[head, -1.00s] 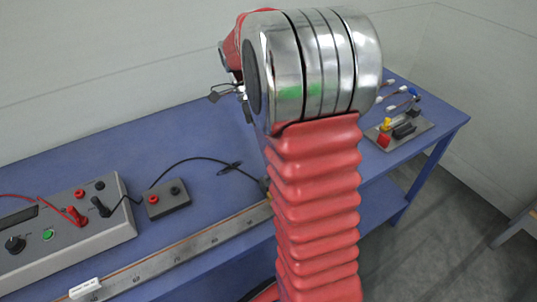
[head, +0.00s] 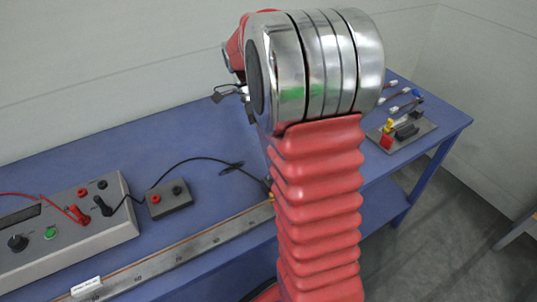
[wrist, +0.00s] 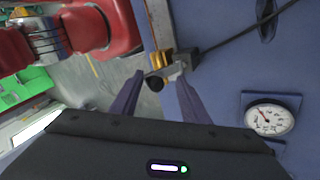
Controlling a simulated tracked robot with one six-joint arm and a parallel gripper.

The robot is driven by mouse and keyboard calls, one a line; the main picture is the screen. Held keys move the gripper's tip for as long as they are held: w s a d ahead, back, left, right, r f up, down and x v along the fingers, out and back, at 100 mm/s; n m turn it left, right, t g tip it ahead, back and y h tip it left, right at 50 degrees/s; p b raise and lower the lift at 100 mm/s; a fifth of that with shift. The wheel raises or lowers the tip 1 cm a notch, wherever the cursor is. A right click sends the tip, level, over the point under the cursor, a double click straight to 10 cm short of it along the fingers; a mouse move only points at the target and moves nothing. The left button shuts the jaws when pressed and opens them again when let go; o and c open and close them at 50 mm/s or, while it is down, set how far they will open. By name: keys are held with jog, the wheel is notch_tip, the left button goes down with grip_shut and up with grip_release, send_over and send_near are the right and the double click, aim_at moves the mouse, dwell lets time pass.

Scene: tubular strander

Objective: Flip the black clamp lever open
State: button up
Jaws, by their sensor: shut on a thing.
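In the wrist view, the two dark purple fingers of my gripper (wrist: 160,88) stand either side of the clamp end. A black rounded lever end (wrist: 155,84) lies between the fingertips, and the gripper is shut on it. A grey metal piece (wrist: 176,70) and a brass-coloured clamp part (wrist: 160,60) sit just beyond. A black block with a cable (wrist: 194,57) adjoins them. In the head view, only a small part of the brass clamp (head: 271,196) shows beside my red-sleeved arm. My gripper and the lever are hidden there.
A long metal ruler (head: 190,246) runs along the blue bench (head: 120,150). A grey meter box (head: 70,225) and a small black terminal box (head: 168,199) stand at left, with a black cable to the clamp. The wrist view shows a round dial gauge (wrist: 269,119) at right.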

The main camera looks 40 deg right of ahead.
jog(key=shift+w+f, duration=0.35)
jog(key=shift+f, duration=0.15)
jog(key=shift+c, duration=0.2)
jog(key=o, duration=1)
jog(key=shift+w, duration=0.1)
jog(key=shift+c, duration=0.4)
jog(key=shift+d+r, duration=0.1)
jog(key=w+d+r, duration=0.1)
jog(key=w+r, duration=0.7)
jog(key=w, duration=0.5)
jog(key=shift+d+r, duration=0.25)
jog(key=shift+r, duration=0.1)
dwell(0.6)
